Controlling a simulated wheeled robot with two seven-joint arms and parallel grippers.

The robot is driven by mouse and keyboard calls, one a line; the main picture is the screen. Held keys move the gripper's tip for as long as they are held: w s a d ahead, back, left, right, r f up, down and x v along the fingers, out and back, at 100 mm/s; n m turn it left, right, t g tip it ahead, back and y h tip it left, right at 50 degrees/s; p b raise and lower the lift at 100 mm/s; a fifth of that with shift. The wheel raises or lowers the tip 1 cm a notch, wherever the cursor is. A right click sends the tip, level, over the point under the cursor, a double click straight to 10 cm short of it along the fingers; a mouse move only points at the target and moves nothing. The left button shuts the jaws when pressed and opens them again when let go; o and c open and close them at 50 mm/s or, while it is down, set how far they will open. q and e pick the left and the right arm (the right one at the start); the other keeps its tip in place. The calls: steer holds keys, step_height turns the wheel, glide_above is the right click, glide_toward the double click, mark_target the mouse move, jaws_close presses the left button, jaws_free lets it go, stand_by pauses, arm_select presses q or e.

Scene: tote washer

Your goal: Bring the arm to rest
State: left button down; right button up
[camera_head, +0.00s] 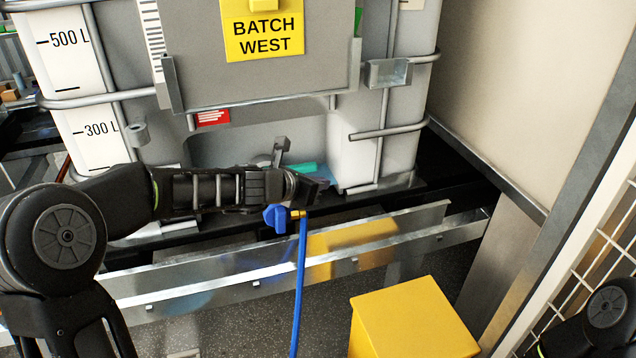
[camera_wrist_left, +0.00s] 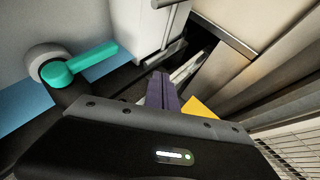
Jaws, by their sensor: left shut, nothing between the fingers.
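My left arm reaches in from the left, low in front of the large tank (camera_head: 300,130). Its gripper (camera_head: 318,187) is shut and empty, beside the tank's outlet. In the left wrist view the closed fingers (camera_wrist_left: 162,90) show with nothing between them. A teal valve handle (camera_head: 306,168) lies just behind the gripper; it also shows in the left wrist view (camera_wrist_left: 80,63), apart from the fingers. My right gripper is not in view; only a dark part of my right arm shows at the lower right.
A blue hose (camera_head: 300,285) with a blue fitting (camera_head: 275,217) hangs just below the left gripper. A metal rail (camera_head: 230,282) runs below the tank. A yellow box (camera_head: 412,318) stands in front. A wall (camera_head: 530,90) and a white mesh panel (camera_head: 610,240) bound the right side.

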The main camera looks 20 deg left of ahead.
arm_select(q)
steer(key=s+d+f+m+g+y, duration=0.1)
steer(key=s+f+m+g, duration=0.1)
steer(key=s+f+m, duration=0.4)
steer(key=s+f+m+g+p, duration=0.1)
steer(key=s+f+m, duration=0.2)
steer(key=f+m, duration=0.55)
steer(key=s+d+f+m+g+y, duration=0.1)
steer(key=s+f+m+g, duration=0.1)
steer(key=s+f+m, duration=0.5)
steer(key=s+d+f+m+g+h+p, duration=0.1)
steer(key=s+d+f+m+g, duration=0.1)
steer(key=s+d+f+m, duration=0.2)
steer(key=s+d+f+m+g+p, duration=0.1)
steer(key=s+d+f+m+g, duration=0.2)
steer(key=s+f, duration=0.8)
steer(key=s+d+m, duration=0.1)
steer(key=s+d, duration=0.1)
steer(key=s, duration=0.6)
steer(key=shift+d+h, duration=0.15)
steer(key=shift+h, duration=0.25)
steer(key=shift+m, duration=0.25)
